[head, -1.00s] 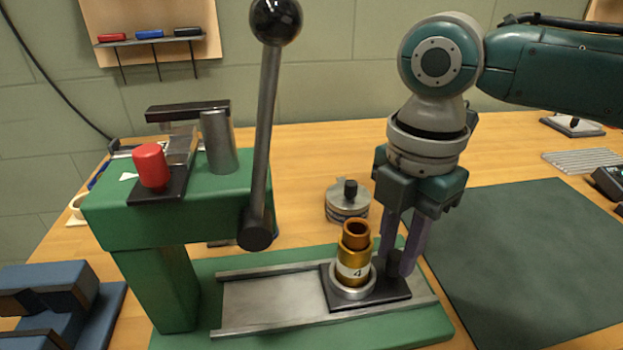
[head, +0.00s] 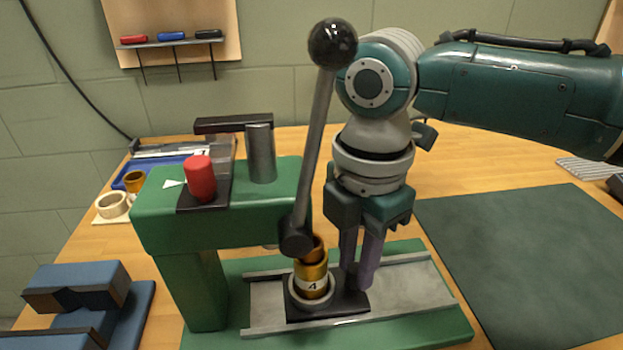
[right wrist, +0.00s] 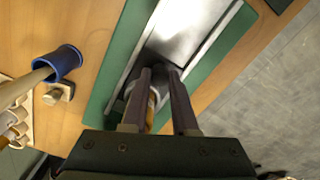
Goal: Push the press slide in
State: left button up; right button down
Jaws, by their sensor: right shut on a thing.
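The press slide (head: 346,304) is a dark plate on the metal rails (head: 415,285) of the green press (head: 222,225). In the right wrist view the gripper (right wrist: 160,75) covers most of the slide; a bit of brass shows beside a finger. My left gripper is out of view.
The press lever (head: 318,150) with a black ball stands close to my right wrist. A red button (head: 200,178) tops the press. A blue block fixture (head: 85,295) is at the left. A dark green mat (head: 530,255) lies clear at the right.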

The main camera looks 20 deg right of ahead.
jog(key=shift+a, duration=0.25)
jog(key=c, duration=0.7)
grip_release()
notch_tip(320, 180, up, 10)
jog(key=shift+p, duration=0.6)
